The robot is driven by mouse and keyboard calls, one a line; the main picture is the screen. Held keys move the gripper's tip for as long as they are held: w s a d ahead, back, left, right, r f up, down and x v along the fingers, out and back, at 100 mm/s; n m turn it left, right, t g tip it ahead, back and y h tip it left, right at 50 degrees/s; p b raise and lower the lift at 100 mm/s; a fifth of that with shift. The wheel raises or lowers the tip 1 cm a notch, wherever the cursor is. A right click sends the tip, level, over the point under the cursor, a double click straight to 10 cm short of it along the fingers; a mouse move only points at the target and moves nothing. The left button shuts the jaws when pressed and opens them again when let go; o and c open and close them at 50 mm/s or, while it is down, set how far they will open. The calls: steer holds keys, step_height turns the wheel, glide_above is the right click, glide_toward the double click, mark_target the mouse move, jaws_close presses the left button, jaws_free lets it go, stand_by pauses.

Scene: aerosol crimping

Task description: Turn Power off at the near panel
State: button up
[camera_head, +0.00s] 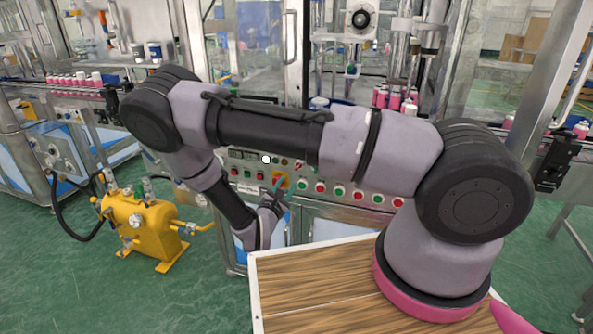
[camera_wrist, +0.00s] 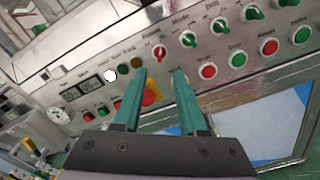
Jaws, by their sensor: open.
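The near panel (camera_head: 310,178) is a grey control strip on the machine front. In the wrist view the panel (camera_wrist: 215,52) runs slanted across the picture. A red rotary knob (camera_wrist: 158,55) sits under a small label that seems to read Power. The knob's handle looks roughly upright in the picture; its exact setting is too small to read. My gripper (camera_wrist: 159,76) is open and empty, its two green fingers pointing at the panel. The knob shows just beyond and between the fingertips, apparently apart from them. In the head view my gripper (camera_head: 278,187) is small, close to the panel.
A red emergency button on a yellow plate (camera_wrist: 149,95) shows between the fingers, below the knob. Green knobs (camera_wrist: 218,25) and red and green buttons (camera_wrist: 208,72) lie to the right. Small displays (camera_wrist: 90,86) are at left. A yellow tank unit (camera_head: 140,225) stands on the floor.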

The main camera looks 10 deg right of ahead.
steer(key=x, duration=1)
steer(key=shift+w+d, duration=0.2)
steer(key=shift+w, duration=0.05)
jaws_close()
